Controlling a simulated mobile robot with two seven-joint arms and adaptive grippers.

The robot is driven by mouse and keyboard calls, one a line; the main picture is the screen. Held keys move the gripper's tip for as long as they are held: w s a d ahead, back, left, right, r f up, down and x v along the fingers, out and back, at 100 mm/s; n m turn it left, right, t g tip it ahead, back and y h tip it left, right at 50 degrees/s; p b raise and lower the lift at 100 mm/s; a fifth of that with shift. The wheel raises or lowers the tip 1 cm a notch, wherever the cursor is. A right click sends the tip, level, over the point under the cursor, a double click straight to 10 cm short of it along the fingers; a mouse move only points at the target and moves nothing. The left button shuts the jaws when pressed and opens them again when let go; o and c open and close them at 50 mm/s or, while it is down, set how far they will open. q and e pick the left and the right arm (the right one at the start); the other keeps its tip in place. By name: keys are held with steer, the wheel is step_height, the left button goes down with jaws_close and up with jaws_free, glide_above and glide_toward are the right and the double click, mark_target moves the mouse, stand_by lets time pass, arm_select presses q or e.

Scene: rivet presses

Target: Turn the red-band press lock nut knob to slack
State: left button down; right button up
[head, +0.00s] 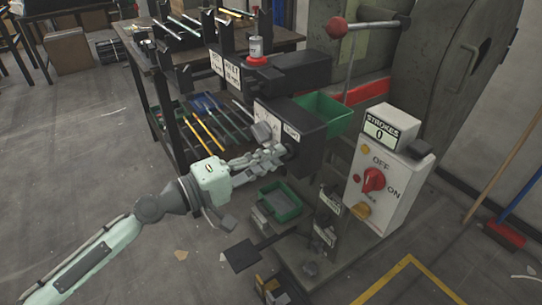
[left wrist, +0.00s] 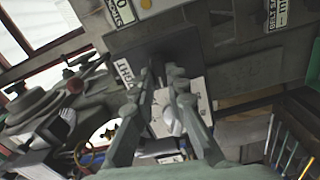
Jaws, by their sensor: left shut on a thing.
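The press with the red band (head: 360,92) stands at the centre right; its dark front block (head: 305,132) carries a small white label. My left gripper (head: 284,153) reaches in from the left, its fingertips at the lower part of this block. Its fingers are shut on a small part there, which I take to be the lock nut knob; the fingers hide most of it. In the left wrist view, both fingers (left wrist: 163,74) reach to the dark block (left wrist: 150,55), beside a label plate (left wrist: 124,71). The knob's turn angle cannot be told. My right gripper is out of view.
A white control box (head: 385,180) with a red switch and a stroke counter reading 0 stands right of the block. A green bin (head: 325,113) sits above, and a green tray (head: 281,203) below. A tool bench (head: 150,62) stands behind; floor at left is open.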

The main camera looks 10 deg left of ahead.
arm_select(q)
steer(key=c, duration=1.7)
jaws_free()
steer(key=shift+o, duration=0.8)
steer(key=v, duration=1.2)
